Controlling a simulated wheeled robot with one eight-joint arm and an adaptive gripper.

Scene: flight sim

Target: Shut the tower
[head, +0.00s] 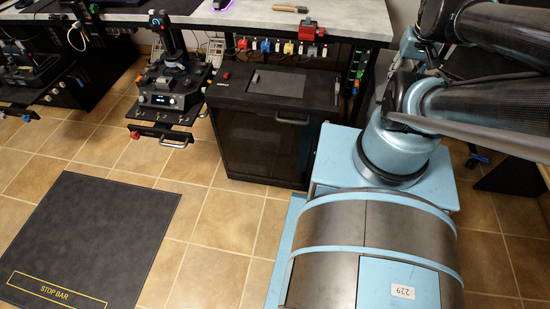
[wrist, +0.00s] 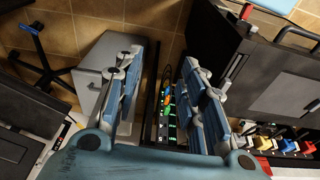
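The tower (head: 265,140) is a black cabinet with a dark, glassy front, standing on the tiles below the desk's edge in the head view. A silver handle (head: 292,120) is at the top right of its front, and a red button (head: 226,76) is on its top. I cannot tell whether the front is fully closed. In the wrist view, the tower's top (wrist: 255,75) and handle (wrist: 298,36) are at the right. My gripper (wrist: 168,60) is open and empty, apart from the tower and to its left in that view. My gripper is outside the head view.
The grey desk (head: 340,17) is behind the tower, with coloured switches under its edge. A joystick stand (head: 170,90) is left of the tower. A dark mat (head: 95,235) lies on the floor. A grey cabinet (wrist: 105,65) is left of my fingers. Tiles are clear before the tower.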

